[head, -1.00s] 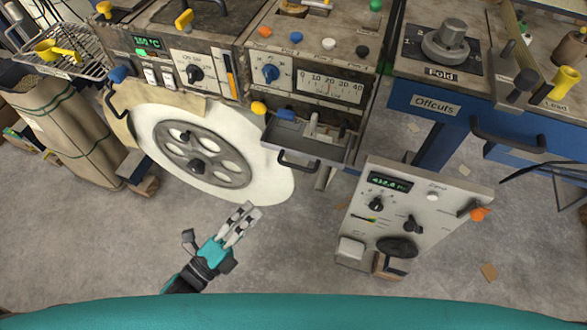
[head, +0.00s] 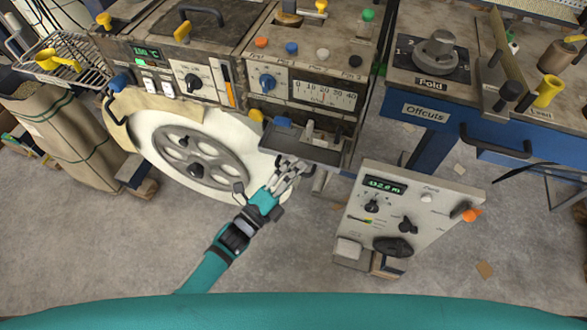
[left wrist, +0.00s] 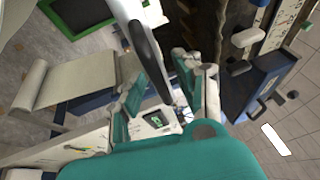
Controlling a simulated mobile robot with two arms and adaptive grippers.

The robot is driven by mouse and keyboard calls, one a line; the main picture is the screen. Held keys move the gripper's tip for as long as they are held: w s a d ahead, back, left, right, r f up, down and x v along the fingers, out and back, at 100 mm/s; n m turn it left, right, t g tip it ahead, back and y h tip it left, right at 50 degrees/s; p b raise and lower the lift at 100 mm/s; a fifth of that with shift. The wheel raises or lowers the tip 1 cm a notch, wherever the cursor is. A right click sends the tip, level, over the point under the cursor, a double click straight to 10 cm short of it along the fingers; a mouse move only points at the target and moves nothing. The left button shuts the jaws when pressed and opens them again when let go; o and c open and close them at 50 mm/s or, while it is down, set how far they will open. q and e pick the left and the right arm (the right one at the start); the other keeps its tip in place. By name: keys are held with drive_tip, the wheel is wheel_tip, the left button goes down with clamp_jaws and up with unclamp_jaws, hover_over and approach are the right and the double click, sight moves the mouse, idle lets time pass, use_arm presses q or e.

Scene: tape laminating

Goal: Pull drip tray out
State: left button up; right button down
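The drip tray (head: 325,156), a shallow dark grey tray, sits low at the front of the machine, below the scale panel. My left gripper (head: 291,168) is at its front edge in the head view, with the fingers apart over the place of its dark handle, which they mostly hide. In the left wrist view the two teal-backed fingers (left wrist: 168,88) stand apart. A dark curved bar (left wrist: 146,55) shows between them, probably the handle. I cannot tell whether the fingers touch it. My right gripper is in neither view.
A grey control box (head: 410,212) with a green display stands right of the gripper. A large white roll (head: 150,125) with a grey hub is on the left. The blue Offcuts drawer (head: 430,112) is at the right. The floor (head: 120,250) in front is largely clear.

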use_arm(q)
clamp_jaws()
idle(0.5)
drive_tip(key=shift+s+f, duration=0.1)
drive_tip(key=shift+s, duration=0.05)
drive_tip(key=s+a+p, duration=0.1)
drive_tip(key=s+a, duration=0.1)
drive_tip(key=s, duration=0.5)
drive_tip(key=s+a+p, duration=0.1)
drive_tip(key=s+a, duration=0.2)
drive_tip(key=s, duration=0.5)
drive_tip(key=shift+f, duration=0.1)
unclamp_jaws()
drive_tip(key=shift+w, duration=0.1)
